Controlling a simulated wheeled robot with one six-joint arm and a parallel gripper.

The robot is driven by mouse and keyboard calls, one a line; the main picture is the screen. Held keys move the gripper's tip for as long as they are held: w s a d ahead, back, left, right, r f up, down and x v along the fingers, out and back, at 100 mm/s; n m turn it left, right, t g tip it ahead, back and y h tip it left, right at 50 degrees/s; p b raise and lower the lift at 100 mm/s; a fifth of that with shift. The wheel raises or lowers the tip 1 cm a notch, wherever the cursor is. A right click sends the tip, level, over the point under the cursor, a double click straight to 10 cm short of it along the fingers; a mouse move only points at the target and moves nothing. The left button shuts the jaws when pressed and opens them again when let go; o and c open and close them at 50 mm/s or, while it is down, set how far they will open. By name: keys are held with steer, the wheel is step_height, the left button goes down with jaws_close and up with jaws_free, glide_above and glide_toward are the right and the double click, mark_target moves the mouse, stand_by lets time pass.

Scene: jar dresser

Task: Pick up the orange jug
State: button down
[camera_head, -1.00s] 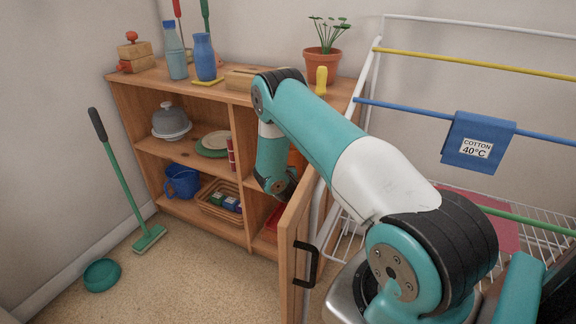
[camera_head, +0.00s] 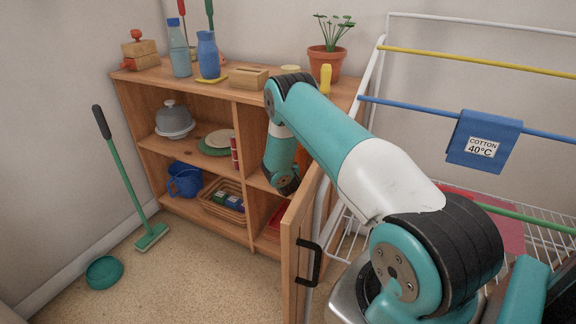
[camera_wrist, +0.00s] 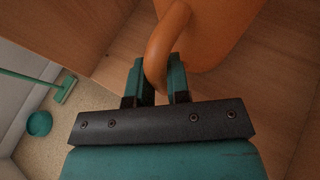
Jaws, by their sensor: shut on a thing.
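The orange jug (camera_wrist: 212,35) shows at the top of the wrist view, with its curved handle (camera_wrist: 160,48) facing my gripper. My gripper (camera_wrist: 157,78) is shut on that handle, one teal finger on each side of it. The jug is in the right-hand part of the wooden dresser.
A drying rack (camera_head: 440,110) with a blue cloth (camera_head: 482,138) is farther right. A potted plant (camera_head: 325,62) and a blue bottle (camera_head: 207,55) stand on the dresser top. A green-headed broom (camera_head: 150,238) leans at left.

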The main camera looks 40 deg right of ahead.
steer(key=shift+r, duration=0.15)
steer(key=shift+a+r+p, duration=0.15)
steer(key=shift+r+p, duration=0.15)
steer(key=shift+r, duration=0.25)
step_height(320, 180, up, 6)
steer(key=shift+r+p, duration=0.2)
steer(key=shift+p, duration=0.6)
steer(key=s+a, duration=0.3)
steer(key=a, duration=0.6)
steer(key=s+a, duration=0.3)
steer(key=a, duration=0.6)
steer(key=shift+s+a+f, duration=0.3)
steer(key=shift+f, duration=0.05)
